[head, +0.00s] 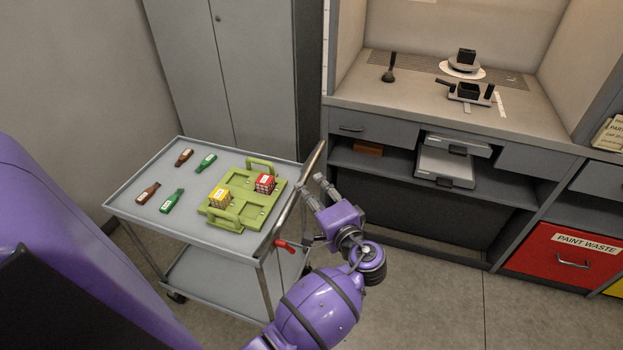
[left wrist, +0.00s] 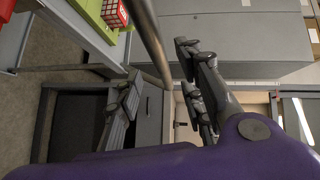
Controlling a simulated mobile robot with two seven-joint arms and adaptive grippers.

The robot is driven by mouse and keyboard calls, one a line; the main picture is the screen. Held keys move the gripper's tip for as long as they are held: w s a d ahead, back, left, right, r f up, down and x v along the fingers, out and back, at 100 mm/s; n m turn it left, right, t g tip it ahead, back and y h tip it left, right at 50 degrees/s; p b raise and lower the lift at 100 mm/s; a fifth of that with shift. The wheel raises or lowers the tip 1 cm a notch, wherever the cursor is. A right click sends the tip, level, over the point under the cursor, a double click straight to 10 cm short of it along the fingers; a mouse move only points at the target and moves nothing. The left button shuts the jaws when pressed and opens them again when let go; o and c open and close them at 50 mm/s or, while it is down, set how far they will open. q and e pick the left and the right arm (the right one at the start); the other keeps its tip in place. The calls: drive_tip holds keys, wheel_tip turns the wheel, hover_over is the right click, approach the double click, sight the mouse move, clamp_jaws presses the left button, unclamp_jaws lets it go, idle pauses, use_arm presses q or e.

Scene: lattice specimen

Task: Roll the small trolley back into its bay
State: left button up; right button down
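The small grey trolley (head: 130,205) stands at left on the floor, with a lower shelf (head: 215,283) and wheels. Its push handle (head: 313,160) is a sloping bar along its right end; the bar (left wrist: 151,40) also crosses the left wrist view. A red lever (head: 286,245) sits below the handle. My left gripper (head: 313,211) is open just right of the handle. In the left wrist view its fingers stand apart on both sides of the bar's line; I cannot tell whether they touch it. My right gripper is not in view. No bay is clearly marked.
On the trolley are a green tray (head: 235,199) with yellow and red blocks, and several small bottles (head: 171,201). A grey cabinet (head: 235,70) stands behind. A workbench (head: 430,115) with a dark recess (head: 420,205) stands right, beside a red paint-waste bin (head: 550,250). Floor is clear at lower right.

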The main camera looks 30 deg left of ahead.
sight(304, 180)
use_arm(q)
drive_tip(key=x, duration=0.7)
drive_tip(key=shift+w+p, duration=0.1)
drive_tip(key=shift+p, duration=0.25)
drive_tip(key=shift+d, duration=0.1)
clamp_jaws()
